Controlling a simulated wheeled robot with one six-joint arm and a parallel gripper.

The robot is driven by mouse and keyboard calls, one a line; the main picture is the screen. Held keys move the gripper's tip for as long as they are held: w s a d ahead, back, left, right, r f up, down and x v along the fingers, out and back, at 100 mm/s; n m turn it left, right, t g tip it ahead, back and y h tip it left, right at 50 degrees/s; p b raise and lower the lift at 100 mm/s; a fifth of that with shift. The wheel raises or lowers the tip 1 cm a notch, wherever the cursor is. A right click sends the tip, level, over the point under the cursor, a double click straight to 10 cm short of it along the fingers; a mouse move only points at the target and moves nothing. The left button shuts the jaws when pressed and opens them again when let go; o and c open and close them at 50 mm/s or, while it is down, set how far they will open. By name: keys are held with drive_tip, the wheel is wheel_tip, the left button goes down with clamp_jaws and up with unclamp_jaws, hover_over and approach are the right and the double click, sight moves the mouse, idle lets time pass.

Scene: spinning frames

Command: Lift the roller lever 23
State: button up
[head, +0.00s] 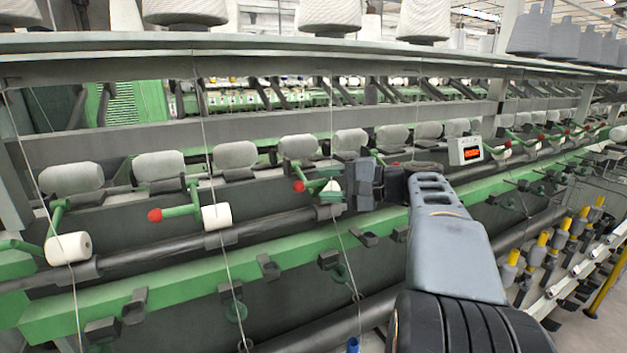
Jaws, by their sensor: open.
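Several green roller levers with red knobs and white rollers stand along the spinning frame; I see no numbers on them, so I cannot tell which is 23. The lever nearest my gripper (352,184) has its red knob (299,186) to the left and its white roller (331,189) right beside the fingers. My gripper is open, pointing left at that lever, and partly covers its right end. I cannot tell whether the fingers touch it. Another lever (182,211) is further left, with its red knob and white roller (217,216) in plain view.
A row of grey yarn packages (235,155) lies behind the levers. A dark bar (150,248) and a green rail (190,270) run along the front. Thin threads hang down in front. A box with a red display (465,150) is right of my gripper. Large spools stand overhead.

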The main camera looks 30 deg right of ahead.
sight(318, 184)
drive_tip(key=shift+p+x, duration=0.3)
drive_tip(key=shift+x, duration=1.5)
drive_tip(key=shift+c, duration=0.5)
clamp_jaws()
